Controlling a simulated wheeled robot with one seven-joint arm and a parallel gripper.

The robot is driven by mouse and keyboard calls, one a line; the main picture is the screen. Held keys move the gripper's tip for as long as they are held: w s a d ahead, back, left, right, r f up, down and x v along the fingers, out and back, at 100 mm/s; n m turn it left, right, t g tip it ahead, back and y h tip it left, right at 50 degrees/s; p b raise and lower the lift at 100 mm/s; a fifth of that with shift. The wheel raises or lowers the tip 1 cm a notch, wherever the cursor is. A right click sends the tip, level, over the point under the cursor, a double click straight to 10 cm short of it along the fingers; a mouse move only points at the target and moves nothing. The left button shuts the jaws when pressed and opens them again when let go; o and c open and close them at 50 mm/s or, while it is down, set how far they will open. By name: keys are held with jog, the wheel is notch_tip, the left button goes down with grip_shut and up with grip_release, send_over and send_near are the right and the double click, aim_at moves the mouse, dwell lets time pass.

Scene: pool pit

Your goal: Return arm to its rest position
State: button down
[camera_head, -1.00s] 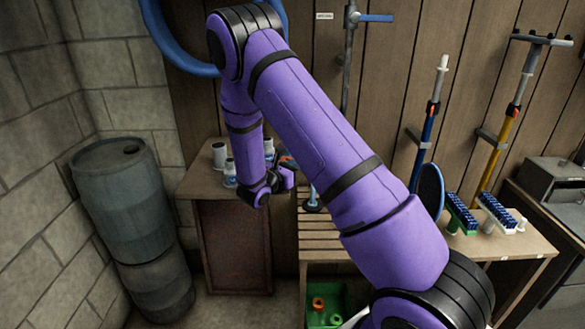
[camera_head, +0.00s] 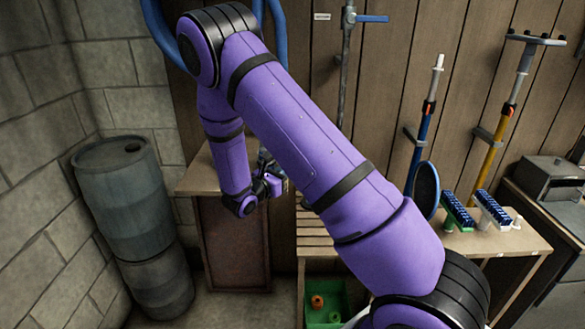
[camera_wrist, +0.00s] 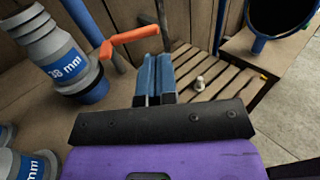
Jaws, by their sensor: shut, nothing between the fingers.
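My gripper (camera_wrist: 154,78) is shut and empty in the wrist view, its two blue fingers pressed together. In the wrist view the fingers are above the slatted bench (camera_wrist: 222,78), close to an orange handle (camera_wrist: 130,38). I cannot tell whether they touch it.
Grey fittings with blue "38 mm" bands (camera_wrist: 66,67) stand left of my gripper. Grey-blue barrels (camera_head: 122,195) stand at the left. A green crate (camera_head: 325,290) sits under the bench. Brushes (camera_head: 490,211) and poles (camera_head: 424,120) are at the right. A small pale fitting (camera_wrist: 199,84) lies on the slats.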

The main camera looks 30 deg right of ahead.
jog(key=s+v, duration=0.1)
jog(key=v, duration=0.6)
jog(key=shift+s, duration=0.2)
jog(key=s+d+r+m+g+y, duration=0.3)
jog(key=s+r+m+g+y, duration=0.4)
jog(key=s+r+m, duration=0.75)
jog(key=s+a+r+m+t+y, duration=0.3)
jog(key=s+a+r+y, duration=0.1)
jog(key=s+r+y, duration=0.1)
jog(key=s+a+r+m+t+y, duration=0.3)
jog(key=s+a+r+t+y, duration=0.1)
jog(key=s+r, duration=0.4)
jog(key=s+y, duration=0.1)
jog(key=s, duration=0.1)
jog(key=shift+s+r+m, duration=0.3)
jog(key=shift+s+m, duration=0.05)
